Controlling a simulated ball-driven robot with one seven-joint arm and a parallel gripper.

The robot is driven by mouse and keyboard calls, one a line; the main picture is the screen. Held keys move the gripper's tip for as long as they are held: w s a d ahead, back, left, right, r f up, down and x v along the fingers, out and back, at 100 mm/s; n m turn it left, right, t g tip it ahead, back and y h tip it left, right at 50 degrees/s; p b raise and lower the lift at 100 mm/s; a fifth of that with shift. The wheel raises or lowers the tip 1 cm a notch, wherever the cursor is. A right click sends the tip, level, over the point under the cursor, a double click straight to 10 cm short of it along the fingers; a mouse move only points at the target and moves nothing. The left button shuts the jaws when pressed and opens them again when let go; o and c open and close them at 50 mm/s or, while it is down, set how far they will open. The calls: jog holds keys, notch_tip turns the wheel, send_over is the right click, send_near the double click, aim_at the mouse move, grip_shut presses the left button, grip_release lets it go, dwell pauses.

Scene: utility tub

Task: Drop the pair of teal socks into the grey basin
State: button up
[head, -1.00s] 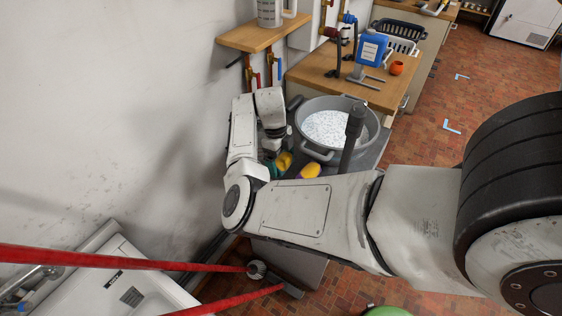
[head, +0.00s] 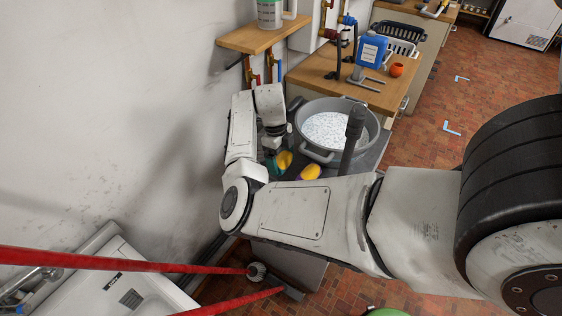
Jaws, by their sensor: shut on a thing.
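The grey basin (head: 309,150) stands on a dark grey surface at the centre and holds whitish, speckled contents. My gripper (head: 274,151) is low, just left of the basin and outside its rim, pointing down. It is shut on the pair of teal socks (head: 271,168), of which only a small teal patch shows below the fingers. The arm hides much of the socks and the fingertips, so I cannot tell whether the socks still touch the surface.
A yellow item (head: 285,160) lies right beside the gripper, and a yellow and purple item (head: 310,172) lies in front of the basin. A dark upright post (head: 353,135) overlaps the basin's right side. A wooden counter (head: 325,83) with a blue jug (head: 370,49) stands behind.

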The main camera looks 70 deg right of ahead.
aim_at(281, 156)
notch_tip(281, 156, up, 9)
jog(key=shift+f+b, duration=0.15)
jog(key=shift+b, duration=0.4)
